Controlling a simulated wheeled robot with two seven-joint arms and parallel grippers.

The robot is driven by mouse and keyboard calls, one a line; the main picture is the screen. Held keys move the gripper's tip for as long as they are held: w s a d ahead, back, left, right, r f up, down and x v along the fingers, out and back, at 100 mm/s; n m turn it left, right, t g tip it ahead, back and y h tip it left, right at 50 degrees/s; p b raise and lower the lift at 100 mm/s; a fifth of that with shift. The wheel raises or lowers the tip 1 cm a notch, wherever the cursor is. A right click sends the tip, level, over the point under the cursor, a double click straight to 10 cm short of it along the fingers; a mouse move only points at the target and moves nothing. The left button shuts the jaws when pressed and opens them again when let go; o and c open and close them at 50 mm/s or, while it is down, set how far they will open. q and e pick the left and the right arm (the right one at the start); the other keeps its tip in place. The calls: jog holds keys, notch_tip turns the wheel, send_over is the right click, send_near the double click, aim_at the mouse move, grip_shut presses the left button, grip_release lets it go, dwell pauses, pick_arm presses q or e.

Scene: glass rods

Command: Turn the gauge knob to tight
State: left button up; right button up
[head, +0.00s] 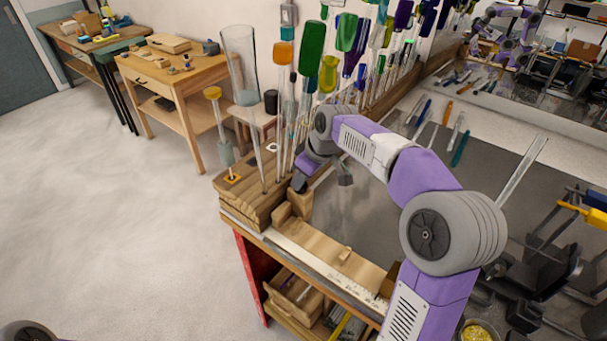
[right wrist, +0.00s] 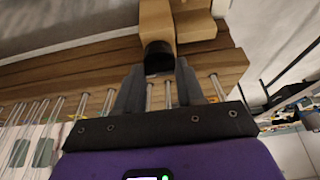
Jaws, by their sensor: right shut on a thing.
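The gauge is a pale wooden block (head: 291,206) at the near end of the wooden rod rack, above a ruler-edged board. In the right wrist view its dark, round knob (right wrist: 158,52) sticks out from the yellowish wood (right wrist: 157,20). My right gripper (head: 300,184) is at the block, and its fingers (right wrist: 159,68) are shut on the knob, one on each side. The knob's marking and turned angle cannot be made out. In the head view the knob is hidden by the gripper. My left gripper is out of view.
The wooden rack (head: 250,206) holds several upright glass rods (head: 258,165) close beside my right gripper. A ruler (head: 325,270) runs along the bench's front edge. The dark bench top (head: 370,235) is clear near the arm; coloured rods lie farther back.

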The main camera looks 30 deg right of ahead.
dwell(0.3)
jog(key=o, duration=1)
jog(key=shift+o, duration=0.2)
jog(key=shift+r, duration=0.1)
jog(key=p+v, duration=0.1)
jog(key=v, duration=0.6)
jog(key=shift+r, duration=0.15)
jog(key=shift+s, duration=0.1)
